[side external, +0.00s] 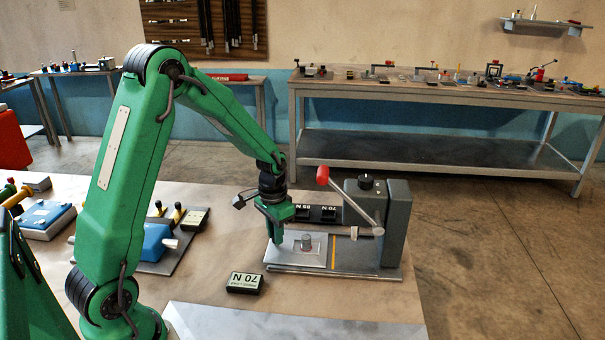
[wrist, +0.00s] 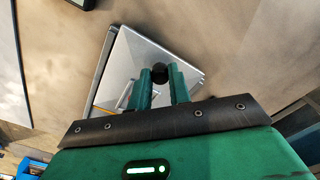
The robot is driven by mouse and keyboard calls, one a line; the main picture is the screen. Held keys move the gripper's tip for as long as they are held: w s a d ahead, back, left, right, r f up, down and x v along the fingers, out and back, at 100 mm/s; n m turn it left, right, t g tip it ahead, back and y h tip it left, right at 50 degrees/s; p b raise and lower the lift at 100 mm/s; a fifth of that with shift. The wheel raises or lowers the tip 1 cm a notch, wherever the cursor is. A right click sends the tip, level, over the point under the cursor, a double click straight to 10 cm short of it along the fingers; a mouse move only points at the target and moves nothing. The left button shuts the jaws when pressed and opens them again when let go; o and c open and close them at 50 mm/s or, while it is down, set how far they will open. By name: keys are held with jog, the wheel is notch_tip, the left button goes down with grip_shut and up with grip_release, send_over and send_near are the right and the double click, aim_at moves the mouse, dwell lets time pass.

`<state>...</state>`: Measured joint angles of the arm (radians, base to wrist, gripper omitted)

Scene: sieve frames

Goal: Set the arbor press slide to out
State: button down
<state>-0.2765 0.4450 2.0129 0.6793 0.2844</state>
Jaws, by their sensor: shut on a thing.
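The arbor press (side external: 396,222) stands on the bench, with a grey column, a lever with a red knob (side external: 322,175) and a grey base plate. A pale metal slide plate (side external: 290,253) lies on the left part of the base, left of a yellow line. A short metal post (side external: 306,243) stands near its middle. My gripper (side external: 276,234) is low over the slide's left end, pointing down. In the wrist view the fingers (wrist: 160,80) are shut on a round black knob (wrist: 160,70) at the edge of the slide plate (wrist: 135,58). The knob is hidden in the side view.
A label block reading 70 N (side external: 245,283) lies in front of the press. Dark label blocks (side external: 322,213) sit behind the slide, close to my gripper. A blue device (side external: 155,243) stands to the left. The bench between it and the press is mostly clear.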

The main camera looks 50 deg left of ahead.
jog(key=shift+s+a, duration=0.15)
jog(key=shift+a, duration=0.1)
jog(key=c, duration=1.3)
grip_release()
jog(key=shift+d, duration=0.1)
jog(key=shift+r, duration=3.95)
jog(key=s+d+r+t, duration=0.2)
jog(key=s+d+r, duration=0.3)
jog(key=s, duration=0.3)
jog(key=s+d+r+t, duration=0.3)
jog(key=s+d+r, duration=0.3)
jog(key=s+r, duration=0.2)
jog(key=shift+s+d+t, duration=0.25)
jog(key=shift+s+t, duration=0.05)
jog(key=shift+s, duration=0.1)
